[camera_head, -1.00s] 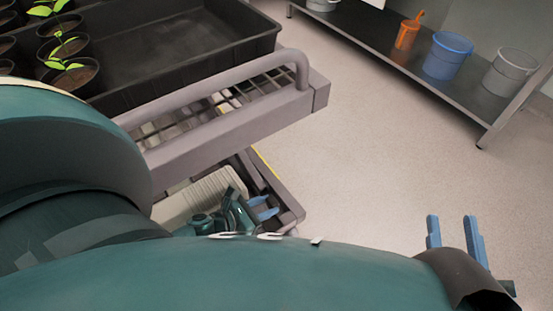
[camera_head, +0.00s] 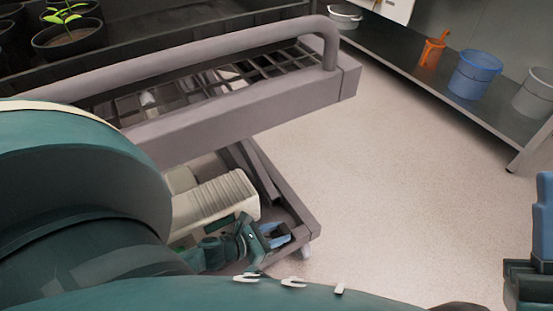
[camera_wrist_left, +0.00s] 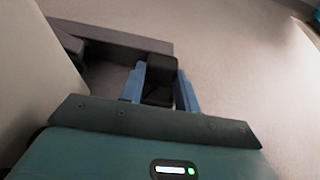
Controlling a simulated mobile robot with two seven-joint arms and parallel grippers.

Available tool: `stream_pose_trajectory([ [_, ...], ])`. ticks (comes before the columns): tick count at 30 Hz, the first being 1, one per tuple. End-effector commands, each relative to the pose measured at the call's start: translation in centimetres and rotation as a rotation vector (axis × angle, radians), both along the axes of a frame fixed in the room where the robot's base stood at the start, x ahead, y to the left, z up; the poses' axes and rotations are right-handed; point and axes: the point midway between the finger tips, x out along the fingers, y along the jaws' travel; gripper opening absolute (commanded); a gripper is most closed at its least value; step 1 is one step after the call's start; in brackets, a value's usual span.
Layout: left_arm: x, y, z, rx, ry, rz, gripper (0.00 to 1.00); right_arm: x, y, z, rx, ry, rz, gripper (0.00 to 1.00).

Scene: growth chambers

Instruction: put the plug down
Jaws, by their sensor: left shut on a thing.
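The plug (camera_wrist_left: 159,88) is a dark block between the blue fingers of my left gripper (camera_wrist_left: 160,74) in the left wrist view. The gripper is shut on it. In the head view my left gripper (camera_head: 277,238) is low, at the lower shelf of the grey cart, just right of a pale ribbed box. I cannot make out the plug clearly there. My right gripper (camera_head: 543,215) shows only in part at the right edge, with one blue finger visible and the rest cut off.
The grey cart (camera_head: 230,118) has a mesh top above my left gripper, and its lower shelf rim (camera_head: 300,215) is beside it. The pale ribbed box (camera_head: 218,199) stands on the lower shelf. A bench with buckets (camera_head: 474,74) is at the back right. The floor between is clear.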

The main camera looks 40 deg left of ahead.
Motion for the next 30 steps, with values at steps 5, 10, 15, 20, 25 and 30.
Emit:
stream_pose_trajectory([
  [5,0.0,0.0,0.1,0.000,-0.001,0.000,0.00,0.0,0.0,0.1,0.000,0.002,0.000,0.36],
  [10,0.1,0.0,-0.3,0.001,-0.001,0.001,0.00,0.0,0.0,0.0,0.000,0.004,0.000,0.36],
  [15,0.1,0.0,-0.8,-0.001,-0.001,0.001,0.00,0.0,0.0,0.1,0.000,0.006,0.000,0.36],
  [20,0.0,0.0,-1.1,0.001,0.000,0.000,0.00,0.0,0.0,0.0,0.001,0.007,0.000,0.36],
  [25,0.0,0.0,-1.1,0.001,0.000,0.000,0.44,0.0,0.0,0.0,0.001,0.008,-0.001,0.36],
  [30,0.0,0.0,-1.1,0.001,0.000,0.000,0.54,0.0,0.0,0.0,0.001,0.009,0.000,0.36],
])
